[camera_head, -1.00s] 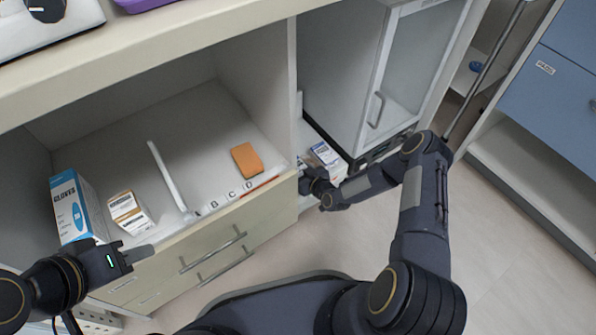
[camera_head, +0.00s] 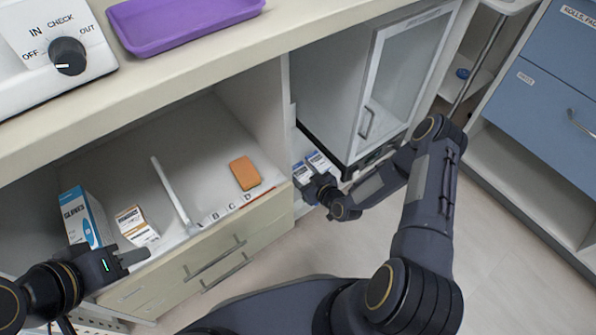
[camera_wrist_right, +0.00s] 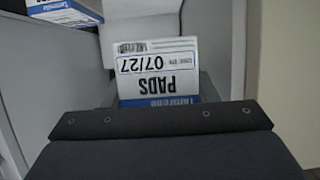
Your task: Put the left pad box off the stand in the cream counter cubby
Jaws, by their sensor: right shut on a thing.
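The left pad box (camera_head: 301,172), white and blue, is at the foot of the glass-fronted cabinet, held in my right gripper (camera_head: 311,183). In the right wrist view this pad box (camera_wrist_right: 160,72) shows upside-down "PADS" and "07/27" print, with the gripper shut on its lower part. A second similar box (camera_head: 319,161) stands just right of it, and shows in the wrist view's upper left (camera_wrist_right: 66,11). I cannot tell whether the held box touches its support. The cream counter cubby (camera_head: 205,135) is open to the left. My left gripper (camera_head: 133,258) is before the cubby; its jaw gap is unclear.
The cubby holds a blue-white glove box (camera_head: 84,216), a small orange-white box (camera_head: 137,224), a white divider (camera_head: 171,192) and an orange block (camera_head: 245,172) near letters on the front edge. A cream side panel (camera_head: 262,100) separates the cubby from the cabinet (camera_head: 385,90).

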